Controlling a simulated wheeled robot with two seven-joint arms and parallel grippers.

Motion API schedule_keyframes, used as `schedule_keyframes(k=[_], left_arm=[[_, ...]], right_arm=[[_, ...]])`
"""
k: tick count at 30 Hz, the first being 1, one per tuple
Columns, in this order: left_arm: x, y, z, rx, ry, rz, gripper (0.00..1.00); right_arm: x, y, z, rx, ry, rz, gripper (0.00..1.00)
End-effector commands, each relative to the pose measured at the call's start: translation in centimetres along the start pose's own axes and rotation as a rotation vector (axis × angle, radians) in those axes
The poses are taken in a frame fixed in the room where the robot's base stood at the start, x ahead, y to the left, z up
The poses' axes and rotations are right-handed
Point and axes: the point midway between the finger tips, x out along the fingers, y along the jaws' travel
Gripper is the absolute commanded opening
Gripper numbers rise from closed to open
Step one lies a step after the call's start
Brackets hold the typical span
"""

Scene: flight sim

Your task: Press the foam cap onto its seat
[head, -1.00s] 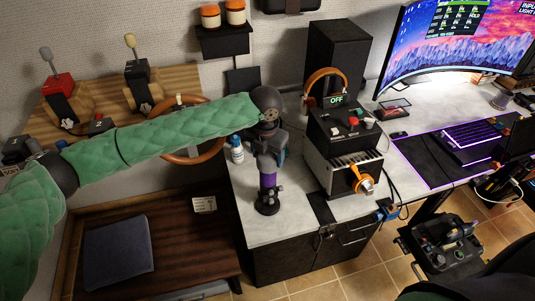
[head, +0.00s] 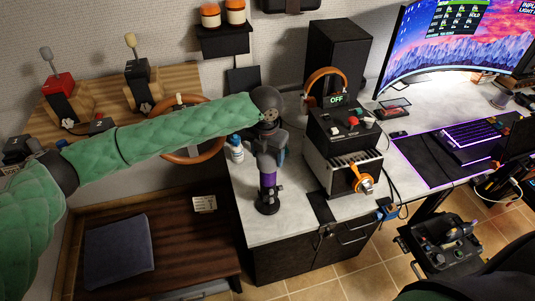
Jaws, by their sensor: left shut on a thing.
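My left arm reaches in from the left, and its gripper (head: 268,154) points down over the grey-topped cabinet. It is shut at the top of a small upright stand with a purple band (head: 268,181) and a round dark base (head: 267,206). The foam cap appears to be the thing between the fingers, mostly hidden by the gripper. I cannot tell whether it is fully down on its seat. My right gripper is not in view.
A white bottle (head: 236,149) stands just left of the gripper. A black box marked OFF (head: 340,122), with an orange headset (head: 321,78) behind it, stands to the right. The cabinet top (head: 243,195) is clear around the base.

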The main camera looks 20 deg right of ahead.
Motion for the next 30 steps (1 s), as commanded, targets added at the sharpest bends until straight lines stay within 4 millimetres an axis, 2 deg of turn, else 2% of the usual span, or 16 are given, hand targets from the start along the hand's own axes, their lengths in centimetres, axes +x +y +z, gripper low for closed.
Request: schedule_keyframes(k=[4,30], left_arm=[[-0.04,0.0,0.0,0.0,0.0,0.0,0.43],[0.64,0.01,-0.04,0.0,0.0,0.0,0.43]], right_arm=[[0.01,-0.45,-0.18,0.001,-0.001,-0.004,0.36],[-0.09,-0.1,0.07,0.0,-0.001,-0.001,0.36]])
